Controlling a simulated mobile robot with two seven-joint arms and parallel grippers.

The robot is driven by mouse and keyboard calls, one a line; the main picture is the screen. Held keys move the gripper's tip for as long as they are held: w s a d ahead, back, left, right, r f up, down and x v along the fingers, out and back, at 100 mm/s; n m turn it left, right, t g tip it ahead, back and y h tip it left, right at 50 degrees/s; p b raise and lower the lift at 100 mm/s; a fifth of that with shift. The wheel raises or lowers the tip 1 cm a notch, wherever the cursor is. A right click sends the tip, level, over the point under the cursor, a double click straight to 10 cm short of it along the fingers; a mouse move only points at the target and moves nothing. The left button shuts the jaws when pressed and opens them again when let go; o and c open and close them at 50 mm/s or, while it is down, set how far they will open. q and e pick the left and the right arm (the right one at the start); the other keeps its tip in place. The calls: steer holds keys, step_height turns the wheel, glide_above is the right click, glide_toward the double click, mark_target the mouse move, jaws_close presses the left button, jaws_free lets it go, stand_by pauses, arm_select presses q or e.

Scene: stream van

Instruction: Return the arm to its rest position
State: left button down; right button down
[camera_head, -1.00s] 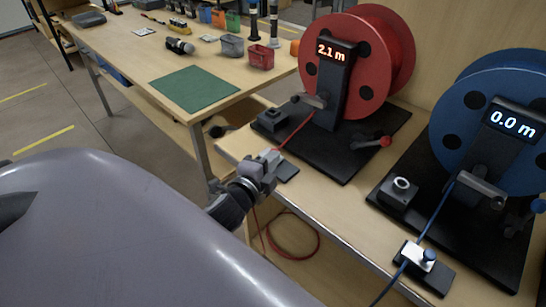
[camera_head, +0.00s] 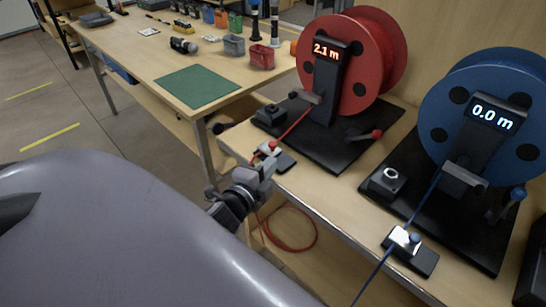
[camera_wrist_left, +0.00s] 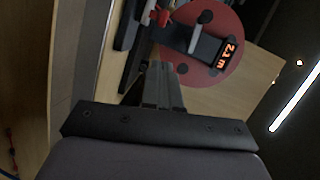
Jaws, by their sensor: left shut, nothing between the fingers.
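My left gripper (camera_head: 268,165) is shut and empty at the front edge of the reel bench, just in front of a small black cable block with a red cable. In the left wrist view its shut fingers (camera_wrist_left: 160,68) point toward the red reel (camera_wrist_left: 215,50). The red reel (camera_head: 375,60) stands on a black base, and its display reads 2.1 m. The red cable (camera_head: 296,124) runs from the reel to the small block, and a loop of it (camera_head: 300,245) hangs below the bench edge. My right gripper is not in view.
A blue reel (camera_head: 457,130) reading 0.0 m stands to the right, with a blue cable through a clamp block (camera_head: 420,258). A workbench behind holds a green mat (camera_head: 197,86), a red bin (camera_head: 262,57) and several tools. Floor is open at the left.

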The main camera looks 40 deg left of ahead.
arm_select(q)
steer(key=f+v, duration=0.1)
steer(key=v, duration=0.5)
steer(key=shift+s+r+b, duration=0.3)
steer(key=shift+s+r, duration=0.1)
steer(key=shift+r, duration=0.1)
steer(key=shift+d, duration=0.1)
steer(key=s+d+f+n+g+h, duration=0.2)
steer(key=d+f+n, duration=0.3)
steer(key=f, duration=0.3)
steer(key=s+d+f+n+g+h, duration=0.3)
steer(key=s+d+f+n, duration=0.2)
steer(key=f, duration=0.4)
steer(key=shift+s+d+n+g+h+p, duration=0.35)
steer(key=shift+d+n, duration=0.35)
steer(key=shift+d, duration=0.45)
steer(key=shift+r, duration=0.1)
